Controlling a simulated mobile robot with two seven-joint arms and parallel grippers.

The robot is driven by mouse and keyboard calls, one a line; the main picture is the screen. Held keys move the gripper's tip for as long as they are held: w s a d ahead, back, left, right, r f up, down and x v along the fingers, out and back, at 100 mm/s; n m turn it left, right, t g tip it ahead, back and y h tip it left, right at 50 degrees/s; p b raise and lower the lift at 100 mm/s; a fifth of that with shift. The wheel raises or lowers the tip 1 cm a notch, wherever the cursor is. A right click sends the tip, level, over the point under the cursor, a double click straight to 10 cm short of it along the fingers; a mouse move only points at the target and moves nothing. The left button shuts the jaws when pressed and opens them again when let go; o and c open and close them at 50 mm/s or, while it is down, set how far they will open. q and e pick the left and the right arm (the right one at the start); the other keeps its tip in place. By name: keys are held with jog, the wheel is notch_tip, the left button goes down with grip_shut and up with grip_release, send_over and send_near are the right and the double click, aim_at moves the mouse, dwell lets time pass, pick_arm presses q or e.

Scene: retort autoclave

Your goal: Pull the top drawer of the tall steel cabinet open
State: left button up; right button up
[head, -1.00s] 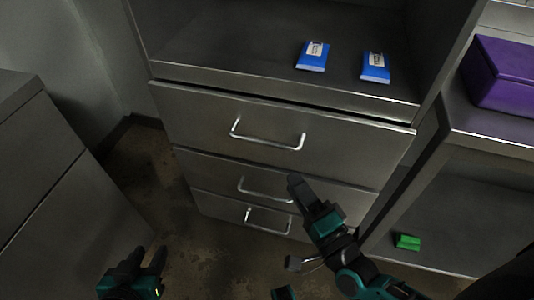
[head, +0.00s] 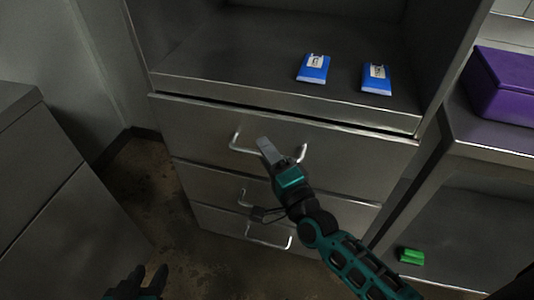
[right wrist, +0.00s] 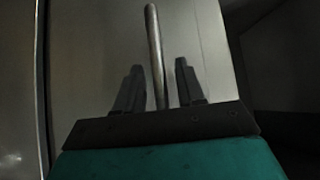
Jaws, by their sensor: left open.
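The tall steel cabinet (head: 175,75) has a top drawer (head: 190,120) with a bar handle (head: 236,143); the drawer is closed. My right gripper (head: 283,150) is at this handle and hides its middle in the head view. In the right wrist view the handle bar (right wrist: 153,30) runs between the two fingers of the right gripper (right wrist: 160,68), with a gap visible on each side. That gripper is open; contact with the bar cannot be told. My left gripper (head: 150,272) is open and empty, low at the bottom left, away from the cabinet.
Two lower drawers (head: 200,180) sit below, partly hidden by my right arm. Two blue packets (head: 313,68) lie on the shelf above. A purple box (head: 505,85) and a green block (head: 411,256) are at the right. A steel unit (head: 50,200) stands at the left; floor between is free.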

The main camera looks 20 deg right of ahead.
jog(key=shift+c, duration=0.2)
grip_shut()
dwell(0.4)
